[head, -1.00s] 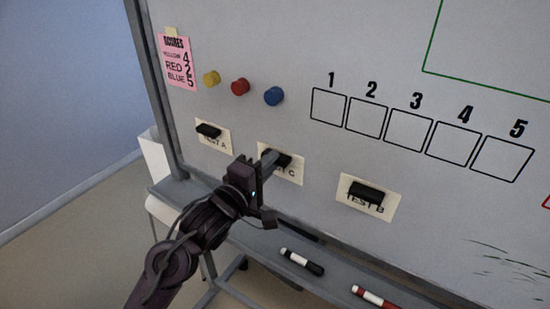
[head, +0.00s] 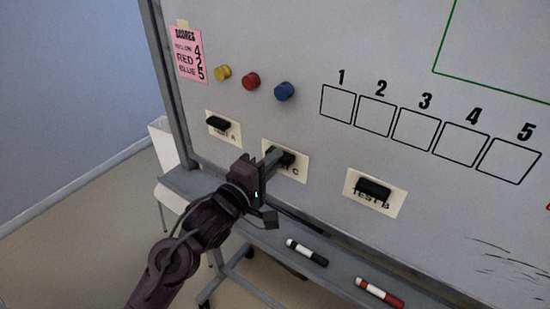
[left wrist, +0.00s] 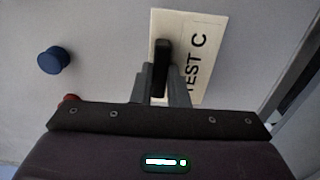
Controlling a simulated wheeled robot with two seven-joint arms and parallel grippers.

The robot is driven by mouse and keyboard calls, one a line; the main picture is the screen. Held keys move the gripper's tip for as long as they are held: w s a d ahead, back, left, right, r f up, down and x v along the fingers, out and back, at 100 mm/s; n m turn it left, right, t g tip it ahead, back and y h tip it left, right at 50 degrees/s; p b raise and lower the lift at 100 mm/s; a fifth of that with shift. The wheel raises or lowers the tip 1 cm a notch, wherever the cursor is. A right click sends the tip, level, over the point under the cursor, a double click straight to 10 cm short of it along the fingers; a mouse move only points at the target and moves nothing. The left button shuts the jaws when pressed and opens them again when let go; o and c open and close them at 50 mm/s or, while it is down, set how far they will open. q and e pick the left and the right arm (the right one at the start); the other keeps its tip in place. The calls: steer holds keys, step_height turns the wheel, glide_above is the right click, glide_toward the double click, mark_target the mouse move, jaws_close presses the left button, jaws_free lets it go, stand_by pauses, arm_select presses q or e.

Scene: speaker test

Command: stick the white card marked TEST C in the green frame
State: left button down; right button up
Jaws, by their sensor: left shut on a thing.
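The white card marked TEST C (head: 298,173) is on the whiteboard, between the TEST A and TEST B cards, with a black block handle (head: 288,156) on it. My left gripper (head: 275,156) is shut on that handle and hides part of the lettering. In the left wrist view the card (left wrist: 207,45) reads TEST C sideways, and the fingers (left wrist: 161,88) stand on both sides of the black handle (left wrist: 162,58). Part of the green frame (head: 434,68) shows at the upper right of the board; the rest is cut off. My right gripper is not in view.
The TEST A card (head: 233,138) and TEST B card (head: 392,205) flank it. Yellow (head: 222,72), red (head: 250,81) and blue (head: 284,91) magnets and numbered boxes (head: 416,130) lie above. A tray below holds a black marker (head: 307,252) and a red marker (head: 380,292).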

arm_select(q)
steer(key=shift+s+a, duration=0.15)
steer(key=shift+s, duration=0.05)
steer(key=shift+p+v, duration=1.1)
steer(key=shift+v, duration=1.15)
steer(key=shift+s+a, duration=0.1)
